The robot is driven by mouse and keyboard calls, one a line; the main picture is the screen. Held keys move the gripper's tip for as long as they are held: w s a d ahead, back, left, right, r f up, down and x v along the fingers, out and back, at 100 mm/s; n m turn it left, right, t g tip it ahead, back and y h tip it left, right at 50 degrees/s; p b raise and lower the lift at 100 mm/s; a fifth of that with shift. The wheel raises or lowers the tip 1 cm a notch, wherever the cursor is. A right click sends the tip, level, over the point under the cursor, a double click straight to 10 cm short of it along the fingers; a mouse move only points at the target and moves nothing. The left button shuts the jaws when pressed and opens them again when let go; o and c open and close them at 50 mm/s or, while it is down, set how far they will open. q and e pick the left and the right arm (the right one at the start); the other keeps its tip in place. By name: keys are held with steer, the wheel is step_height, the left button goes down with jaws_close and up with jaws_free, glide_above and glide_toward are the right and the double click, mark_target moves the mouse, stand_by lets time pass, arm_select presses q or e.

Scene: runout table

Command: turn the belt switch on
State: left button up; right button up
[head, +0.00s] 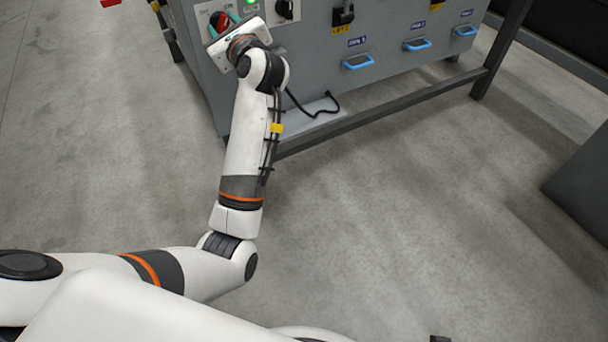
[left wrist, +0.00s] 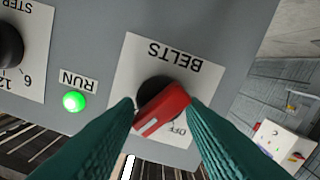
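The belt switch is a red bar knob on a black round base under the word BELTS. In the left wrist view the knob (left wrist: 163,110) lies at a slant, its white mark toward the lower left, away from the visible OFF label (left wrist: 180,129). The ON side there is hidden behind a finger. The teal fingers of my left gripper (left wrist: 161,103) stand apart on either side of the knob, very close to its ends; contact is unclear. The head view shows the knob (head: 220,20) and my left gripper (head: 222,25) at the panel.
A green RUN lamp (left wrist: 74,102) glows beside the BELTS plate. A black STEP dial (left wrist: 8,45) is beyond it. Blue handles (head: 358,62) line the grey cabinet (head: 325,30). A black cable (head: 312,108) hangs below. The floor in front is clear.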

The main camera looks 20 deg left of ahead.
arm_select(q)
steer(key=n+b, duration=0.2)
steer(key=b, duration=0.1)
steer(key=n+b, duration=0.3)
steer(key=b, duration=0.1)
steer(key=shift+s+d+f, duration=0.2)
steer(key=v, duration=1.2)
steer(key=w+r+m+t+y+p, duration=0.1)
steer(key=w+r+m+y+p, duration=0.3)
steer(key=m+p, duration=0.7)
steer(key=w+d+f+m+t+h+p, duration=0.2)
steer(key=w+d+m+t+h+p, duration=0.4)
steer(key=m+p, duration=0.9)
steer(key=s+d+f+m+g+h+p, duration=0.2)
steer(key=s+f+m+h+p, duration=0.4)
steer(key=f+m, duration=0.4)
steer(key=s+d+f+m+g+h+p, duration=0.3)
steer(key=s+f+m+h+p, duration=0.3)
steer(key=s+f+m+p, duration=0.2)
steer(key=shift+s+d+f+m+h+p, duration=0.35)
steer(key=shift+f+m+p, duration=0.85)
steer(key=shift+p, duration=0.4)
steer(key=shift+r, duration=0.1)
